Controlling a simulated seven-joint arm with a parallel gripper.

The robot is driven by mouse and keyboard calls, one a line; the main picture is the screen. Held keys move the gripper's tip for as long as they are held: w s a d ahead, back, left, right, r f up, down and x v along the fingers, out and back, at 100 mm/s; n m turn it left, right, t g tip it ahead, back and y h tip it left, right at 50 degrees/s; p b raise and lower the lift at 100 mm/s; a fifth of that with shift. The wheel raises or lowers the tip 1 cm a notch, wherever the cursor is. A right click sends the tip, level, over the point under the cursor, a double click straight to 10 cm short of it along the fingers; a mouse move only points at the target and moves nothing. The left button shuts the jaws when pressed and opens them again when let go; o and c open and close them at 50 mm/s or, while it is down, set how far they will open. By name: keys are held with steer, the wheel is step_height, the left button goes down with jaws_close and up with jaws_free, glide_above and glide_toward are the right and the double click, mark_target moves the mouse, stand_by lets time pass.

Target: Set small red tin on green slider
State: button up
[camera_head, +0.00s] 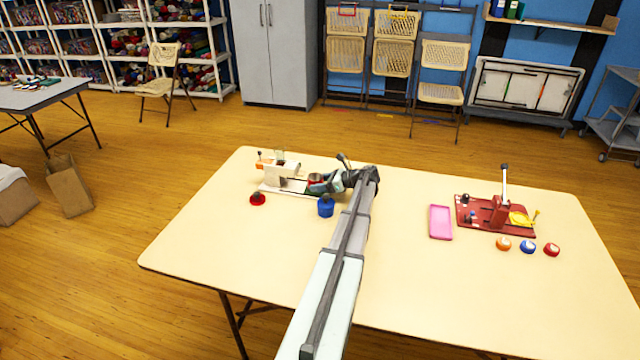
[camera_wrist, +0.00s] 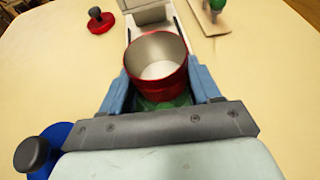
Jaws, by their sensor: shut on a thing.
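The small red tin (camera_wrist: 158,68) is open at the top, silvery inside, and upright between the two blue fingers of my gripper (camera_wrist: 158,88) in the wrist view. In the head view the tin (camera_head: 315,177) shows beside my gripper (camera_head: 322,184), at the right end of a white press (camera_head: 281,172). My gripper is shut on the tin. The green slider (camera_wrist: 162,104) shows just below the tin, between the fingers; the tin hides much of it. I cannot tell whether the tin touches it.
A red knobbed piece (camera_head: 258,199) and a blue knobbed piece (camera_head: 325,207) stand close in front of the press. A pink tray (camera_head: 440,222), a red press (camera_head: 497,214) and small orange, blue and red round items lie at the right.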

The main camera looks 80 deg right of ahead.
steer(key=shift+r, duration=0.8)
stand_by(0.6)
steer(key=shift+f, duration=0.85)
stand_by(0.3)
steer(key=shift+r, duration=0.85)
stand_by(0.5)
steer(key=shift+f, duration=0.8)
stand_by(0.5)
steer(key=o, duration=0.9)
steer(key=shift+s, duration=0.1)
steer(key=shift+v, duration=5.4)
